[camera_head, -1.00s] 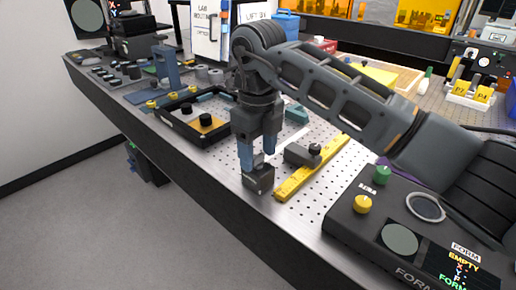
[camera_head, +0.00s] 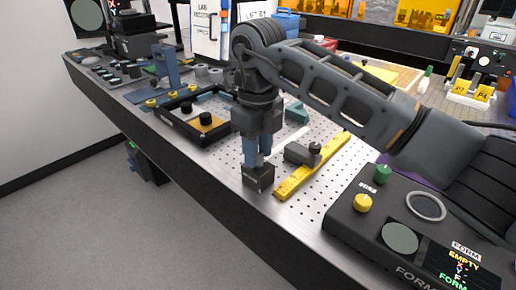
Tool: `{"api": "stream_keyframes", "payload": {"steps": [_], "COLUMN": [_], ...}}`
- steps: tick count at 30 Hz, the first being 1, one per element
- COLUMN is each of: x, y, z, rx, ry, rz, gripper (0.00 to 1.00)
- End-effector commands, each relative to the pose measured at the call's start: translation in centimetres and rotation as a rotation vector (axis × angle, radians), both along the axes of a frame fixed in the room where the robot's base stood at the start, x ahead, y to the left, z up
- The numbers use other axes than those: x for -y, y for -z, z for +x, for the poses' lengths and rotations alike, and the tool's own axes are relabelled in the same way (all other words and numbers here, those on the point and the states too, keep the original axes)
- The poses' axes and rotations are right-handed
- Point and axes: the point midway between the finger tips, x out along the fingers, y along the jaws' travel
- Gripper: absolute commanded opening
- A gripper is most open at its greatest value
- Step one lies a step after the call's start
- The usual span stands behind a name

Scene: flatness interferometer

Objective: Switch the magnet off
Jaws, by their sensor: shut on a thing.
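A small dark block, seemingly the magnet base (camera_head: 258,181), stands on the perforated metal table near its front edge. My gripper (camera_head: 258,160) points down onto the top of this block. Its blue fingers are closed at the block's top, on what seems to be its switch. The fingers hide the switch, so I cannot tell its setting.
A yellow bar (camera_head: 292,182) lies just right of the block, with a dark grey piece with a black knob (camera_head: 301,153) beside it. A black-framed tray (camera_head: 181,131) is at the left. A console with green and yellow knobs (camera_head: 362,203) stands at the right.

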Motion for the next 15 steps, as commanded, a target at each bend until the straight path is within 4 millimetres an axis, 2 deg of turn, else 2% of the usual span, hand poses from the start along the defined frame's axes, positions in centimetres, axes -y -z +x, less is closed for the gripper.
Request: {"api": "stream_keyframes", "payload": {"steps": [8, 15], "x": [0.07, 0.06], "y": [0.05, 0.11], "z": [0.13, 0.14], "rx": [0.003, 0.004], "ry": [-0.157, -0.377], "rz": [-0.002, -0.003], "gripper": [0.05, 0.05]}}
